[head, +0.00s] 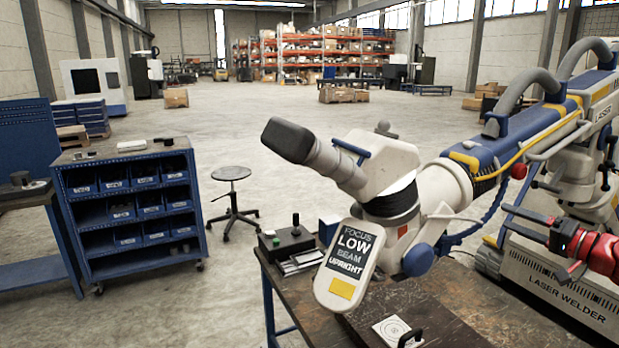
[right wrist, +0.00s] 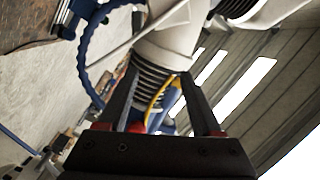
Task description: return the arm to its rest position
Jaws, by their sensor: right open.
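The microscope arm is a jointed white, blue and yellow boom (head: 520,120) that reaches left from the laser welder (head: 555,285). Its white head (head: 385,165) carries a dark-tipped eyepiece (head: 305,148) and hangs over the workbench (head: 430,290). A white label plate (head: 349,262) on the head reads focus low, beam upright. My right gripper (head: 508,220) is open and empty, right of the head and below the boom. In the right wrist view, a black ribbed bellows (right wrist: 150,78) and white housing (right wrist: 165,45) show between and beyond its open fingers (right wrist: 162,78). My left gripper is out of view.
A black control box (head: 287,243) and a target card (head: 397,331) lie on the bench. A blue hose (head: 485,220) hangs under the boom. A bin cart (head: 130,205) and a stool (head: 232,195) stand left. The floor behind is largely clear.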

